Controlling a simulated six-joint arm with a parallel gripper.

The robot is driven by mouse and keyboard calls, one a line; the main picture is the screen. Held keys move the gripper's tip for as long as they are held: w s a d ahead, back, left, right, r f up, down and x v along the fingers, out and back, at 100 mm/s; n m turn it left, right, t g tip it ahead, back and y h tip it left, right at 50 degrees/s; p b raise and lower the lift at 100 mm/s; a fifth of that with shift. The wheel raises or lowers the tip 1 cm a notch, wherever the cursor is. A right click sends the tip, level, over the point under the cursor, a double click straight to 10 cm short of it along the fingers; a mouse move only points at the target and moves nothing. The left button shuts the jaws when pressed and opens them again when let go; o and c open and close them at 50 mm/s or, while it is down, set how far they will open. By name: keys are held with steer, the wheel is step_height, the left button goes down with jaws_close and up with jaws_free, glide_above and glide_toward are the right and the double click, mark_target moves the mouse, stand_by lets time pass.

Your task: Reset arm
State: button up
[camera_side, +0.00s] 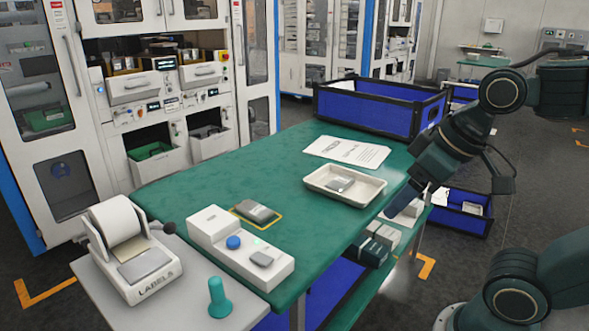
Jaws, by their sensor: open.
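My gripper (404,197) hangs at the right edge of the green table, just right of the white tray. It is open, and I see nothing held in it; its fingertips are small and partly dark against the table edge. My arm reaches in from the right side of the picture. The white tray (314,184) lies on the table with a small grey packet (340,184) in it.
The green table (200,190) bears a paper sheet (347,152), a grey packet (256,211) in a yellow outline and a white button box (236,254). A label printer (122,250) stands front left. A blue crate (372,108) is at the back. Small boxes (378,242) sit below the right edge.

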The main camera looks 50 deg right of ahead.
steer(key=shift+s+f, duration=0.35)
steer(key=shift+s, duration=0.25)
steer(key=shift+c, duration=0.4)
stand_by(0.6)
